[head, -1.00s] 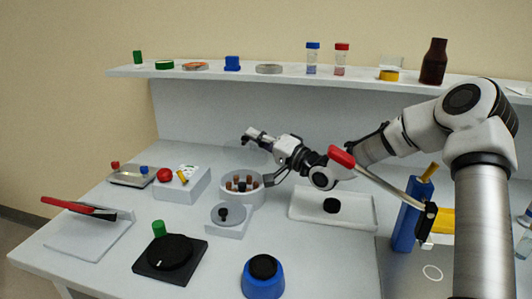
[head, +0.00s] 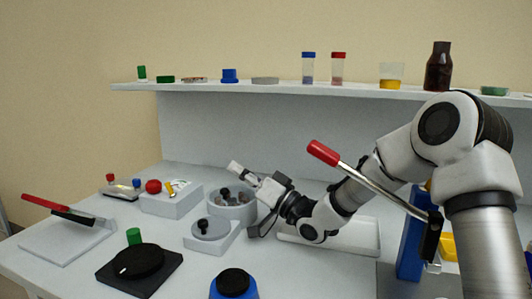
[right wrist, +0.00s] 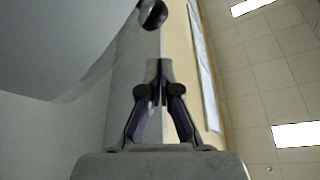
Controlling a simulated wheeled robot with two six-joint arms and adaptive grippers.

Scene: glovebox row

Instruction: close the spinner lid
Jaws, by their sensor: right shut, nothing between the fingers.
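The spinner (head: 250,212) is a round white bowl on the bench near the middle of the head view, with several tubes standing in it. The tubes look greyed, as if seen through the clear lid. The lid's edge is too faint to tell its exact angle. My right gripper (head: 236,168) is shut and empty, its tips just above the back of the spinner. Part of its arm hides the area to the right of the bowl. In the right wrist view the shut fingers (right wrist: 160,88) hold nothing. My left gripper is not in view.
A red-handled lever (head: 325,153) crosses in front of my right arm. A shelf (head: 300,88) runs behind.

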